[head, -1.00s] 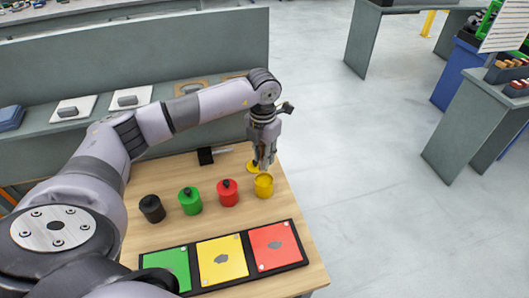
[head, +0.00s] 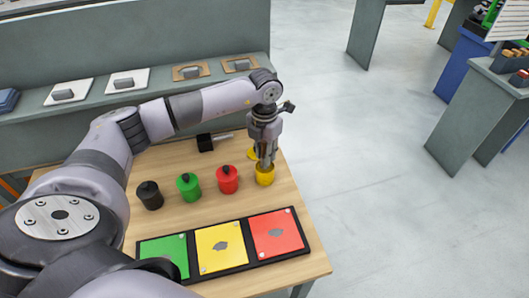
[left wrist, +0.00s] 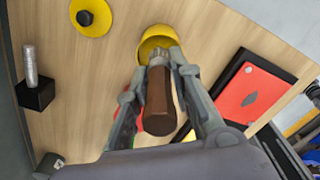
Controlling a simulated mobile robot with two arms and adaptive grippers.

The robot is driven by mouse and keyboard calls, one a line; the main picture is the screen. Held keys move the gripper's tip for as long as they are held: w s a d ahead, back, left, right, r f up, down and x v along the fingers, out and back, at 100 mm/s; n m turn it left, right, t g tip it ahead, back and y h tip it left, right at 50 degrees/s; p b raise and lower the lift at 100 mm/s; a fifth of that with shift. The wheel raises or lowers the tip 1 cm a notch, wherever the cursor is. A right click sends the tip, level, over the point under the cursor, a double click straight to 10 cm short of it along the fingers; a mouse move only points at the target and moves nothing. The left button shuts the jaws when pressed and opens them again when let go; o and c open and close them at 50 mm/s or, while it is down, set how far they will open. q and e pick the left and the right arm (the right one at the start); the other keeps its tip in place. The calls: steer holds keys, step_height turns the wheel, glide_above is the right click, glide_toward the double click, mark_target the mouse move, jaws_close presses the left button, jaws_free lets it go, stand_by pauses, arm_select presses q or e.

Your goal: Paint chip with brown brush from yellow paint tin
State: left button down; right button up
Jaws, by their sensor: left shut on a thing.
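My left gripper (head: 266,160) is shut on the brown handle of a brush (left wrist: 160,100). It points straight down over the open yellow paint tin (head: 265,178), with the brush's lower end at or inside the tin's mouth. The bristles are hidden. The tin also shows beyond the brush in the left wrist view (left wrist: 155,38). Its yellow lid with a black knob (left wrist: 92,17) lies on the table. A grey chip (head: 221,247) lies on the yellow panel and another grey chip (head: 276,232) on the red panel. My right gripper is not in view.
Red (head: 227,181), green (head: 188,188) and black (head: 149,196) tins, all lidded, stand left of the yellow one. A black block with a grey rod (head: 205,142) is behind. The black panel tray (head: 250,265) is in front. A shelf (head: 200,100) holds several pads with grey blocks.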

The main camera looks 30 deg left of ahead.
mark_target(263, 143)
arm_select(q)
steer(key=shift+f+b, duration=0.4)
steer(key=shift+f, duration=0.1)
stand_by(0.8)
steer(key=shift+s, duration=0.1)
stand_by(0.8)
steer(key=shift+r+p, duration=0.5)
steer(key=shift+r, duration=0.25)
steer(key=shift+r+p, duration=1.65)
steer(key=shift+r, duration=1.15)
